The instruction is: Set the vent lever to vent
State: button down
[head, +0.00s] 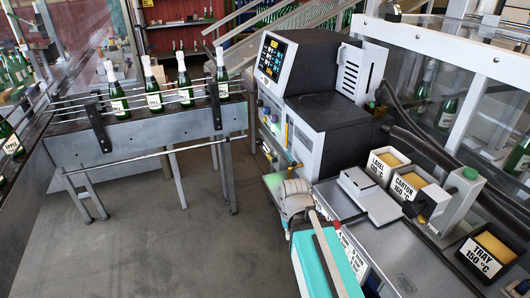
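A dark grey and white machine (325,110) stands right of centre, with a lit control panel (271,57) at its upper left. Small yellow-tipped parts show on its left side, one higher up (262,142) and one lower (295,168). I cannot tell whether either is the vent lever, and no lever marked vent can be read. A green glow lies by the lower part. My arm (297,197) reaches up from the bottom edge in front of the machine's lower front, hiding part of it. My gripper's fingers cannot be made out.
A conveyor (160,125) with several upright bottles runs across the left back. Open floor (150,240) lies at the left front.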

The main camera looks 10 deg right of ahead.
aim_at(273, 161)
jog(key=u, duration=0.3)
jog(key=i, duration=1)
jog(key=z, duration=0.45)
